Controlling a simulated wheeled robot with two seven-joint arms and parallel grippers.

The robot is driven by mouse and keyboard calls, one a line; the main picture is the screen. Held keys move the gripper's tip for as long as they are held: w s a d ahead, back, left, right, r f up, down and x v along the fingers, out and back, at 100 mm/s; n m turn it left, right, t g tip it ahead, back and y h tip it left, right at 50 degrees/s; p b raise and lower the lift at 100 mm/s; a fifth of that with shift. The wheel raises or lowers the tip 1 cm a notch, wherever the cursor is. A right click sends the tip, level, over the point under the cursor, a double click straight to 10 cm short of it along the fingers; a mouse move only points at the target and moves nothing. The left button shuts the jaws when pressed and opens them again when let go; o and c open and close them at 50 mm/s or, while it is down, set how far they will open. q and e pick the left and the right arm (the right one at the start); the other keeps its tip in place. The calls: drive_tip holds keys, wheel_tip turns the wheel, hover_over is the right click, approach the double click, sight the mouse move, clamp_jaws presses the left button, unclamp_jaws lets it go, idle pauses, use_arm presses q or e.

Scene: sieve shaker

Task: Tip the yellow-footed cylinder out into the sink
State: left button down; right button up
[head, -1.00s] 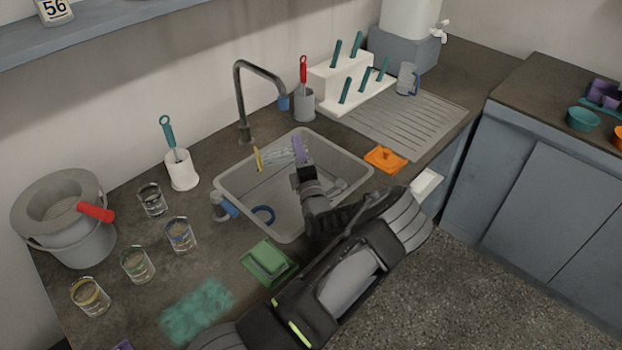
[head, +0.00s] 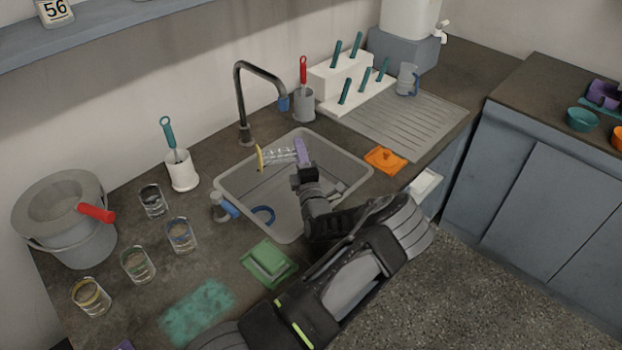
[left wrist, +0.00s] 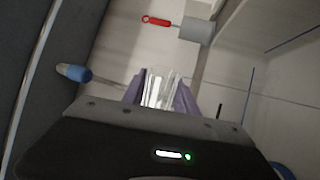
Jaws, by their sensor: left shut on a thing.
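The yellow-footed cylinder (head: 278,155) is a clear graduated cylinder lying nearly level over the sink, its yellow foot at the left end. My left gripper (head: 301,152), with purple fingers, is shut on it near the right end. In the left wrist view the clear cylinder (left wrist: 159,88) shows between the two purple fingers. The sink (head: 228,187) is a grey basin with a blue ring on its floor. I cannot make out any liquid in the cylinder. My right gripper is not in view.
The faucet (head: 240,100) stands behind the sink. A blue-tipped fixture (head: 222,207) is at its left rim. An orange item (head: 385,160) and drainboard (head: 405,115) are right.

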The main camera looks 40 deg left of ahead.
use_arm(q)
drive_tip(key=shift+s+a+r+n+y+b, duration=0.15)
drive_tip(key=shift+r+n+y+b, duration=0.15)
drive_tip(key=shift+n, duration=0.5)
drive_tip(key=shift+r+n, duration=0.25)
drive_tip(key=shift+n, duration=0.25)
